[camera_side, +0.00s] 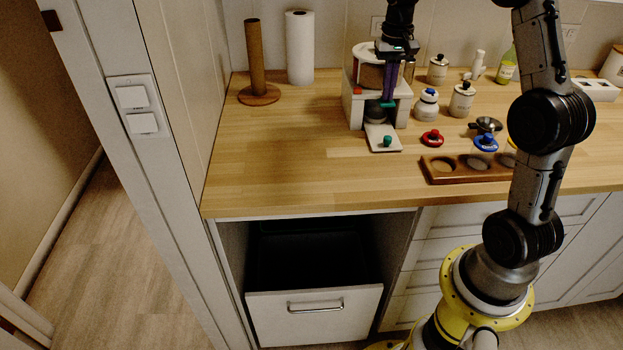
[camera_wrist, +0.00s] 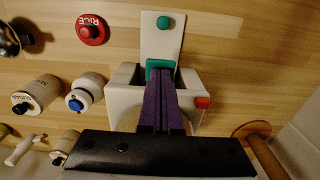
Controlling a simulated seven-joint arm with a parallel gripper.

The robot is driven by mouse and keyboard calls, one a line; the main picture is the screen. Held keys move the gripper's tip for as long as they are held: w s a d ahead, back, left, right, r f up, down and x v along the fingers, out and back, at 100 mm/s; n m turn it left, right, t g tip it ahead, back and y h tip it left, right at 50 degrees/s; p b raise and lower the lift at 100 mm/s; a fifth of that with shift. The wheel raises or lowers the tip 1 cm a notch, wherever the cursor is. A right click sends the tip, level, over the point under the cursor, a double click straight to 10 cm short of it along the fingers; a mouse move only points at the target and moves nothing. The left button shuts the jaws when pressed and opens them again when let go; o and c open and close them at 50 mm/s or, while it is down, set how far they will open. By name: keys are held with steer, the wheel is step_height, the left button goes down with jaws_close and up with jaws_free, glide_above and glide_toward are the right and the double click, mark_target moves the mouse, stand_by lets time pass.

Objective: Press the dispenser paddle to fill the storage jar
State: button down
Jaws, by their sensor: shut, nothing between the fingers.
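The dispenser (camera_side: 355,108) is a white stand with a clear hopper of brown contents, at the back of the counter. Its teal paddle (camera_side: 388,104) is at the front, and it also shows in the wrist view (camera_wrist: 161,63). My gripper (camera_side: 388,98) points down in front of the dispenser, its purple fingers (camera_wrist: 163,75) shut and empty. The fingertips are at the paddle; I cannot tell whether they press it. A white plate (camera_side: 383,146) with a green knob (camera_side: 387,140) lies in front. I cannot make out a jar under the dispenser.
White jars (camera_side: 426,103) (camera_side: 462,100) stand right of the dispenser. A red lid (camera_side: 431,138), a blue lid (camera_side: 486,142) and a wooden tray (camera_side: 437,180) lie nearer the front. A wooden holder (camera_side: 257,70) and paper roll (camera_side: 299,48) stand left. The counter's front left is clear.

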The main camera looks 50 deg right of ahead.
steer(key=shift+f, duration=0.65)
stand_by(0.4)
steer(key=shift+r, duration=1.95)
steer(key=shift+a, duration=0.1)
steer(key=s+a+r+n+t, duration=0.2)
steer(key=s+a+r, duration=0.1)
steer(key=a+r, duration=0.3)
steer(key=s+a+r+n+t, duration=0.15)
steer(key=s+a+r, duration=0.3)
steer(key=a, duration=0.45)
steer(key=s+a+f+n+t, duration=0.1)
steer(key=s+a+f+n, duration=0.1)
steer(key=s, duration=0.5)
steer(key=s+a+f+n+t, duration=0.1)
steer(key=s+a+f+n, duration=0.2)
steer(key=s+a+f, duration=0.2)
steer(key=shift+s+a+f, duration=0.2)
steer(key=shift+s+f, duration=0.35)
steer(key=shift+s, duration=0.55)
